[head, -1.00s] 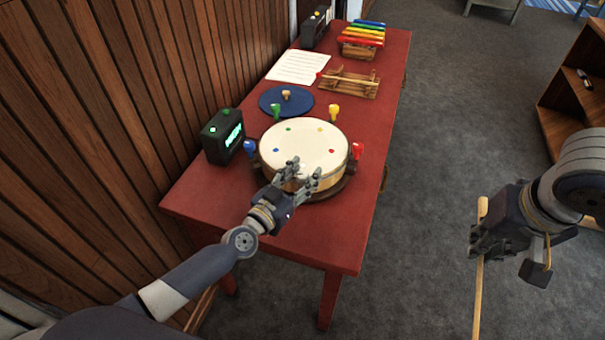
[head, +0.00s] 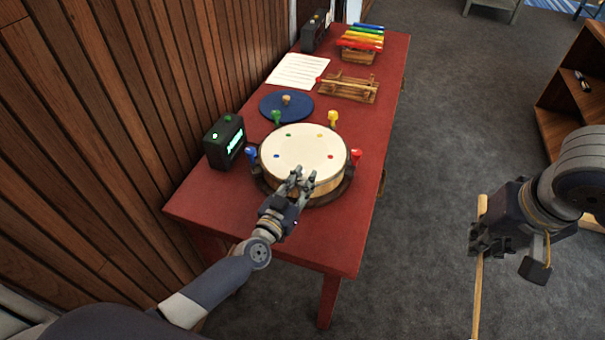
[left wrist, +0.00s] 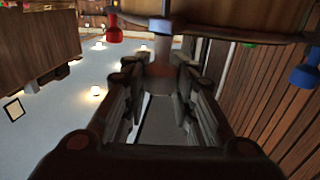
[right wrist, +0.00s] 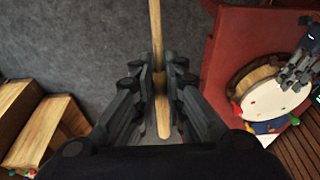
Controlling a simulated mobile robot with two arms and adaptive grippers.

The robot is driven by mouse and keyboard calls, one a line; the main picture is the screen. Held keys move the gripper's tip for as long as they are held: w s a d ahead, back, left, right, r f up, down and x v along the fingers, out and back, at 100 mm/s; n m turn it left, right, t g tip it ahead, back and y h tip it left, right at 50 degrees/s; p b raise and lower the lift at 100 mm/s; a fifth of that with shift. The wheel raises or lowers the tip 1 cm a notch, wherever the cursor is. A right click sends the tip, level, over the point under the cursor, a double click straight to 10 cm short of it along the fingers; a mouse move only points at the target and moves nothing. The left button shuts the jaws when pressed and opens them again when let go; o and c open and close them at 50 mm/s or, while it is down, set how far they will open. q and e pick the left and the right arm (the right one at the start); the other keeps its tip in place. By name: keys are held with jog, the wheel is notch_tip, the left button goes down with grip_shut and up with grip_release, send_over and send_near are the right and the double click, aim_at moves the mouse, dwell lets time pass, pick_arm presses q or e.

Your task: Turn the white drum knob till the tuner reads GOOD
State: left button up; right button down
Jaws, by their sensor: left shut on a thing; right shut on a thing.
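The drum (head: 302,150) has a cream skin and stands on the red table, with blue, green, yellow and red knobs around its rim. My left gripper (head: 300,180) is at the drum's near side. In the left wrist view its fingers are shut on the pale white knob (left wrist: 160,79) below the drum's rim; in the head view the fingers hide this knob. The tuner (head: 224,142) is a dark box left of the drum, with a lit pale cyan display too small to read. My right gripper (head: 481,238) is shut on a wooden stick (right wrist: 155,35), off the table's right side.
Behind the drum on the table (head: 350,210) are a blue round mat (head: 271,105), a paper sheet (head: 298,70), a wooden rack (head: 348,86) and a coloured xylophone (head: 360,42). A wooden wall runs along the left. Wooden shelves (head: 560,110) stand right, beyond open floor.

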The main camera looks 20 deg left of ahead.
pick_arm(q)
jog(key=n+y+p, duration=0.1)
jog(key=y+p, duration=0.1)
jog(key=n+y+p, duration=0.1)
jog(key=y, duration=0.1)
jog(key=shift+d+r+n+p, duration=0.1)
jog(key=shift+r+n+p, duration=0.05)
jog(key=shift+n+p, duration=0.2)
pick_arm(e)
jog(key=v, duration=0.2)
jog(key=w+v, duration=0.1)
jog(key=v, duration=0.1)
jog(key=shift+r, duration=0.5)
pick_arm(q)
jog(key=shift+f+n+y+p, duration=0.2)
jog(key=shift+n+y+p, duration=0.45)
jog(key=shift+y, duration=0.65)
pick_arm(e)
jog(key=shift+r, duration=0.55)
pick_arm(q)
jog(key=shift+n+y, duration=0.3)
jog(key=o, duration=1.1)
jog(key=shift+c, duration=0.2)
jog(key=shift+s, duration=0.1)
jog(key=v, duration=1.2)
jog(key=shift+r, duration=0.2)
